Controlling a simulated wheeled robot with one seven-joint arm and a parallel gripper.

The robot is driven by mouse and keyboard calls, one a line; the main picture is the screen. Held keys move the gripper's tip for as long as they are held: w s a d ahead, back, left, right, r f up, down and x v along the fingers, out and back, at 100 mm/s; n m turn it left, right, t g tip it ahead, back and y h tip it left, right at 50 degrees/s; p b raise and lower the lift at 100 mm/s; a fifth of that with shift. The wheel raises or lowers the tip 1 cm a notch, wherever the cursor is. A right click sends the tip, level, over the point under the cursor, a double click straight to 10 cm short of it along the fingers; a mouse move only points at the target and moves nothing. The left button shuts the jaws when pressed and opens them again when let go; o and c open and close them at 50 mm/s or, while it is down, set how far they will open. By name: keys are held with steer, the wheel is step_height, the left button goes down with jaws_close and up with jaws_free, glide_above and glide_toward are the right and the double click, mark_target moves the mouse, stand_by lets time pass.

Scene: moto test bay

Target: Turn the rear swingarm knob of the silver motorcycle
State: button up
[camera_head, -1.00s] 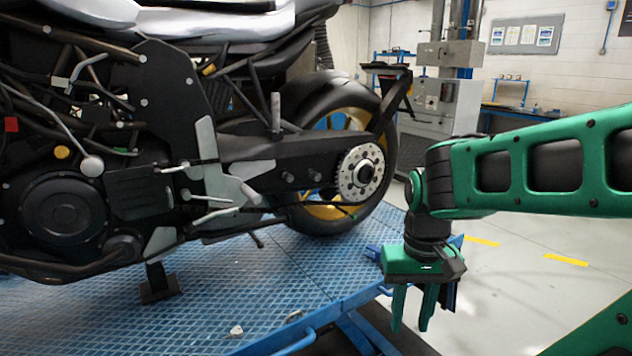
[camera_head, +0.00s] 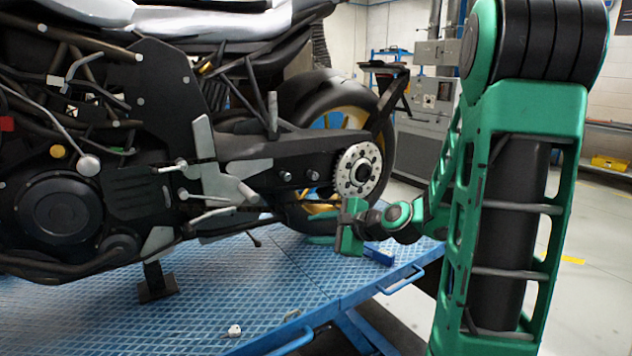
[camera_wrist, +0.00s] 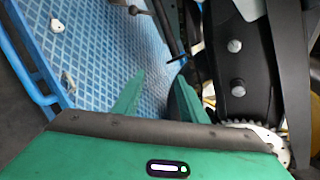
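The silver motorcycle (camera_head: 240,160) stands side-on on a blue platform. Its dark swingarm carries two small grey knobs: a rear knob (camera_head: 312,175) near the sprocket and a front knob (camera_head: 285,176). The wrist view shows the rear knob (camera_wrist: 238,88) close to the sprocket teeth and the front knob (camera_wrist: 235,46) above it. My gripper (camera_head: 322,240) is below the swingarm and apart from both knobs, its fingers pointing left. In the wrist view my gripper's fingers (camera_wrist: 157,92) are spread with nothing between them; the knobs lie to their right.
The silver sprocket (camera_head: 359,170) and rear wheel (camera_head: 325,95) are close above my gripper. The blue platform (camera_head: 250,285) has a rail along its near edge and a small white piece (camera_head: 234,330) on it. A grey machine (camera_head: 430,100) stands behind.

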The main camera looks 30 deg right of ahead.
mark_target(315, 176)
steer(key=w+d+r+m+t+h, duration=0.3)
steer(key=d+r+m+t, duration=0.3)
steer(key=d+r+m, duration=0.4)
steer(key=shift+m, duration=0.4)
steer(key=w, duration=0.3)
steer(key=w+f, duration=0.1)
steer(key=w, duration=0.2)
steer(key=w+a, duration=0.1)
steer(key=w, duration=0.3)
steer(key=shift+w+a+f, duration=0.1)
steer(key=shift+f, duration=0.25)
jaws_close()
